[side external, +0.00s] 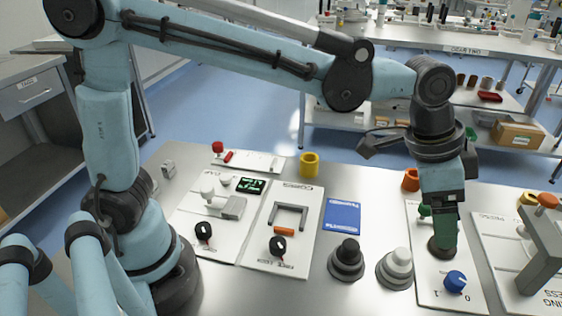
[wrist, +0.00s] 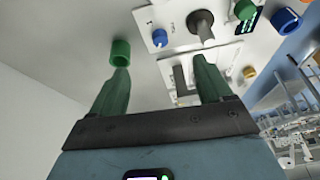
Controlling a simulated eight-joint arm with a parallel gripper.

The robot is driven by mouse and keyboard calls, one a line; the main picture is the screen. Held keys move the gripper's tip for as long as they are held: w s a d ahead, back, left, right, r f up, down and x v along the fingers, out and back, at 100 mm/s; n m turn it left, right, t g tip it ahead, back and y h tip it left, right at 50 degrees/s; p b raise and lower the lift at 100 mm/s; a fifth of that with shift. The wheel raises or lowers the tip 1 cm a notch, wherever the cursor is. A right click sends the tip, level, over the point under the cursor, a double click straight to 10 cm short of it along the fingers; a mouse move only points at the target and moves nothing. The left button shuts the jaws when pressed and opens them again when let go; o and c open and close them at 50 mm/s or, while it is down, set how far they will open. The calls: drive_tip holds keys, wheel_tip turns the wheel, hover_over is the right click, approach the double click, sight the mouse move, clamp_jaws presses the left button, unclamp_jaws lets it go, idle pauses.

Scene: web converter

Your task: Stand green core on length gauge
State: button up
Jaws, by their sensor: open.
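The green core (wrist: 120,52) is a short hollow ring on the bare grey tabletop in the wrist view, just beyond my left fingertip. I cannot pick it out in the side view, where my arm may hide it. My gripper (side external: 444,238) points down over the right part of the table. In the wrist view, its green fingers (wrist: 160,63) stand wide apart with nothing between them. A white board with a dark digital display (side external: 185,236) at the left of the side view seems to be the length gauge; its label is unreadable.
A white board with a U-shaped frame (side external: 289,212) is beside the display board. A yellow ring (side external: 310,165) and an orange ring (side external: 411,180) stand farther back. Black (side external: 346,262) and white (side external: 397,268) knobs stand in front. A grey press (side external: 545,250) is at right.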

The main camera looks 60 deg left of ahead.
drive_tip(key=d+f+m, duration=0.1)
drive_tip(key=d+f, duration=0.2)
drive_tip(key=d, duration=0.1)
drive_tip(key=d+f+m+g, duration=0.1)
drive_tip(key=d+f, duration=0.2)
drive_tip(key=d, duration=0.2)
drive_tip(key=d+f+m, duration=0.1)
drive_tip(key=d+f, duration=0.3)
drive_tip(key=shift+s+d+f+m+g, duration=0.1)
drive_tip(key=shift+s+d+m+g, duration=0.2)
drive_tip(key=shift+s+g, duration=0.1)
drive_tip(key=shift+x, duration=2.85)
drive_tip(key=shift+s+a+f, duration=0.1)
drive_tip(key=shift+s+a, duration=0.05)
drive_tip(key=shift+s, duration=0.05)
drive_tip(key=c, duration=1.1)
